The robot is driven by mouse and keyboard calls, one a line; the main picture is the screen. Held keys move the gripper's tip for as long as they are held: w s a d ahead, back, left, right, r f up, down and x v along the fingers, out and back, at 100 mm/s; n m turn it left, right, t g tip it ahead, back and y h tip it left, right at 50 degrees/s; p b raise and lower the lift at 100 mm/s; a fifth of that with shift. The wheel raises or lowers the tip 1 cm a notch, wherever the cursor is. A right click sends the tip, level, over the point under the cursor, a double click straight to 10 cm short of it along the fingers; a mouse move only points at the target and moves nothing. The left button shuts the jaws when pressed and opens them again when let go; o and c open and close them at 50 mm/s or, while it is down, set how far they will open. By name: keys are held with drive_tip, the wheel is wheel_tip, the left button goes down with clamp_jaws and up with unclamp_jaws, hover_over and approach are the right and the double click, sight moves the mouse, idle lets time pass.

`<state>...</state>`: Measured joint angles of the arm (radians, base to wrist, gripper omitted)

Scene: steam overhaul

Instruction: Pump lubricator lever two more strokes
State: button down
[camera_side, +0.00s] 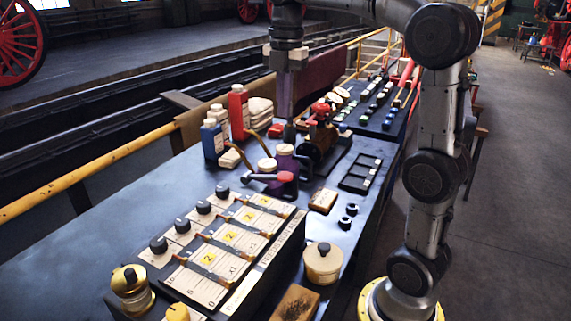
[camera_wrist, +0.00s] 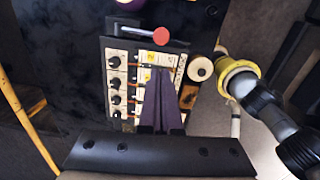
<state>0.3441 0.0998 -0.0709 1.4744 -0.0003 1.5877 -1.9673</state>
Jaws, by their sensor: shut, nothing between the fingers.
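A dark lever with a red knob (camera_side: 285,177) sticks out at the near end of the lubricator area, beside the pale-lidded purple jars. My gripper (camera_side: 287,116) points down above the bench, left of the red fittings and behind the lever knob. Its purple fingers are shut and empty in the wrist view (camera_wrist: 161,72), apart from the knob.
A card box (camera_side: 225,245) with black knobs and several cards fills the near bench. Red, white and blue bottles (camera_side: 238,110) stand left of my gripper. A lidded jar (camera_side: 323,262) and black tray (camera_side: 361,173) are at right. Bare bench (camera_side: 110,220) lies at left.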

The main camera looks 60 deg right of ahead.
sight(286, 175)
drive_tip(key=shift+w+d+f+m+g, duration=0.15)
drive_tip(key=shift+w+d+f, duration=0.05)
drive_tip(key=shift+d+f, duration=0.35)
drive_tip(key=shift+w+d+f+m+g, duration=0.15)
drive_tip(key=shift+w+d+f, duration=0.05)
drive_tip(key=shift+d+f, duration=0.3)
wheel_tip(286, 175, down, 14)
drive_tip(key=shift+r, duration=0.1)
